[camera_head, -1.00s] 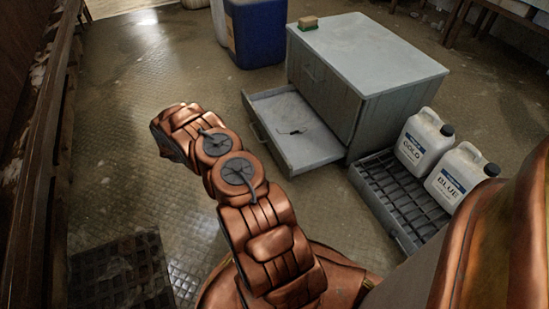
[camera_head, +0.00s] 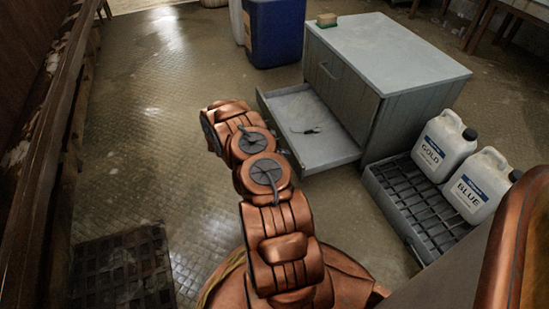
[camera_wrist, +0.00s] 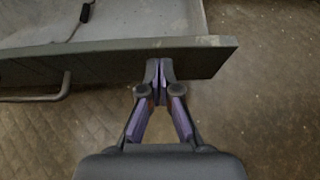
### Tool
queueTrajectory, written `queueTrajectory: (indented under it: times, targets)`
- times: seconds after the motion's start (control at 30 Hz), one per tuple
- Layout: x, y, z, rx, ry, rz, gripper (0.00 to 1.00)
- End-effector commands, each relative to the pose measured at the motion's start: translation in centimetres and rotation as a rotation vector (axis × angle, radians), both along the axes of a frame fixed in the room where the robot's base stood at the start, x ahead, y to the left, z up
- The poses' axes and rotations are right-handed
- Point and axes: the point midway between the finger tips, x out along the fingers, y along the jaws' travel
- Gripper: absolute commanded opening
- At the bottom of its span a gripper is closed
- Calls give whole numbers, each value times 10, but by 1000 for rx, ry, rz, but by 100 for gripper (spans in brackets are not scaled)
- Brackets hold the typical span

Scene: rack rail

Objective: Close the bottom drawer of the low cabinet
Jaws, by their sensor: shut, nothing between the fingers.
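The low cabinet (camera_head: 345,95) is grey with a pale top. Its bottom drawer (camera_head: 325,150) is pulled out to the left, with a small dark item (camera_head: 308,131) lying in it. In the wrist view the drawer front (camera_wrist: 110,62) crosses the picture, with its bar handle (camera_wrist: 45,92) to the left of my gripper (camera_wrist: 160,68). My gripper is shut and empty. Its fingertips are at the drawer front, right of the handle, near the front's right end; I cannot tell whether they touch it. In the head view my arm hides the gripper and part of the drawer front.
A grey crate (camera_head: 400,203) stands right of the drawer, with white jugs labelled GOLD (camera_head: 440,143) and BLUE (camera_head: 478,185). A blue container (camera_head: 275,32) stands behind the cabinet's left side. A sponge-like block (camera_head: 327,20) lies on the cabinet top.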

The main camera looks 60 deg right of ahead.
Motion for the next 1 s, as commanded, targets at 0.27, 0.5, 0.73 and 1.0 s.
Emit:
queueTrajectory:
  times: [0.27,0.5,0.73,1.0]
  targets:
    - [-8,-13,0,1,0,1,0]
    - [-9,-13,0,1,0,1,0]
    - [-11,-16,0,1,0,1,0]
    - [-25,-44,1,1,0,15,0]
